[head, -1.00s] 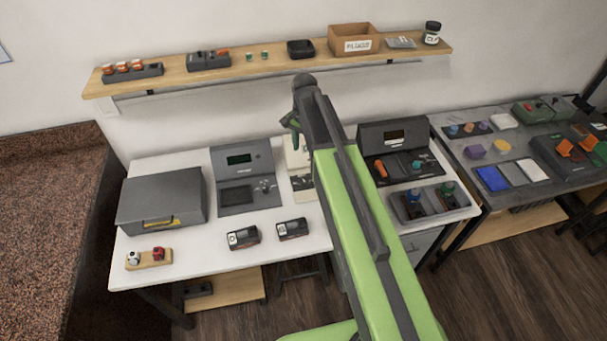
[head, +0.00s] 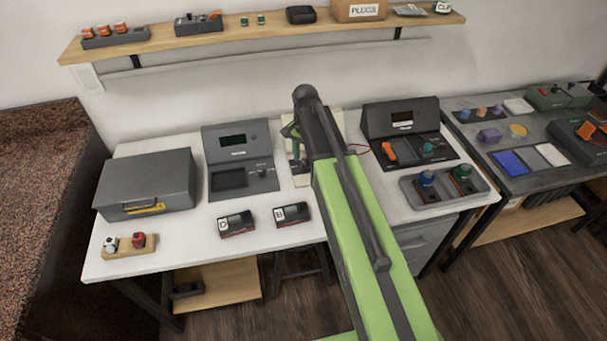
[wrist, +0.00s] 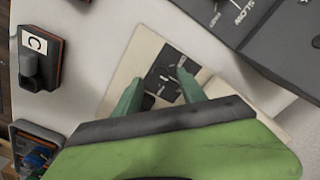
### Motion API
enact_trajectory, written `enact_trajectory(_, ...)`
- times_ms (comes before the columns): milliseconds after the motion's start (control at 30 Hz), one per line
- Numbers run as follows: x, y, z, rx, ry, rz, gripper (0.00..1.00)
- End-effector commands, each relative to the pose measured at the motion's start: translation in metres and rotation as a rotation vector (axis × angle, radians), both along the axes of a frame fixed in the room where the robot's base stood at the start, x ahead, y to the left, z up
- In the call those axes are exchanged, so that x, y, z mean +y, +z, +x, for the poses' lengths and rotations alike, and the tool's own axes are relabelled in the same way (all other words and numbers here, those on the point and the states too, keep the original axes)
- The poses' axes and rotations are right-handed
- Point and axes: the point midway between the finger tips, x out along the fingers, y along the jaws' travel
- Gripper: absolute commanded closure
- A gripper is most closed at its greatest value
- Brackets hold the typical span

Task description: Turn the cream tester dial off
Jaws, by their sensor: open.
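The cream tester (head: 302,181) stands on the white bench, mostly hidden behind my arm in the head view. In the wrist view the cream tester (wrist: 143,53) shows a dark panel (wrist: 166,72) with small white markings. The dial seems to lie on this panel between my fingers, but its setting is too small and covered to read. My gripper (wrist: 158,93) is open, with one green finger on each side of the panel's lower part. I cannot tell whether the fingers touch anything. In the head view my gripper (head: 291,132) is over the tester.
A grey console (head: 240,160) stands left of the tester. Another dark console (head: 405,118) with orange and teal controls stands right. Two small dark modules (head: 236,223) (head: 292,213) lie in front. A grey case (head: 145,180) is at the bench's left.

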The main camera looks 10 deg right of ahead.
Motion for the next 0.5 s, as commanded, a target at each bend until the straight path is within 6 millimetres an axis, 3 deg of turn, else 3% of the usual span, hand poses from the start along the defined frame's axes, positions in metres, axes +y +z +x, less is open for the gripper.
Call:
enact_trajectory(33, 0.0, -0.018, 0.0, 0.0, 0.0, 0.0, 0.52)
enact_trajectory(100, 0.0, -0.025, 0.0, 0.0, 0.0, 0.0, 0.52)
enact_trajectory(433, -0.001, -0.026, 0.0, 0.0, -0.001, 0.0, 0.52)
enact_trajectory(500, -0.001, -0.026, 0.0, 0.0, -0.001, 0.0, 0.6)
